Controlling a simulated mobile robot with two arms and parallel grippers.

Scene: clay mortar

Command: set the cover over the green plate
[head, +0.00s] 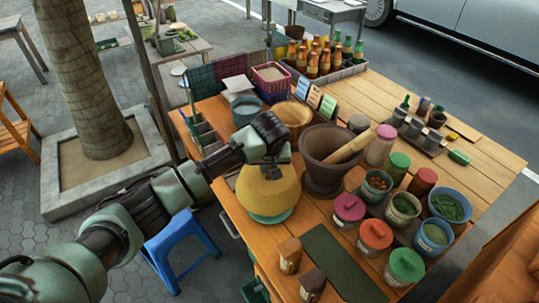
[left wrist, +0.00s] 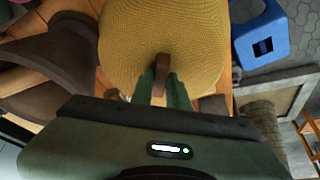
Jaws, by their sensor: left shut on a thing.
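The cover (head: 268,194) is a yellow woven dome at the left part of the wooden table. It is over the green plate (head: 270,219), whose front rim shows just below it. I cannot tell whether the cover touches the plate. My left gripper (head: 273,166) is at the top of the dome. In the left wrist view, my left gripper (left wrist: 164,88) is shut on the brown handle of the cover (left wrist: 163,35). The rest of the plate is hidden under the cover. My right gripper is not in view.
A clay mortar (head: 323,180) with a pestle (head: 350,146) stands just right of the cover. Lidded jars (head: 375,233) and bowls crowd the right side. A wooden bowl (head: 293,113) is behind. A blue stool (head: 178,245) stands on the ground at left.

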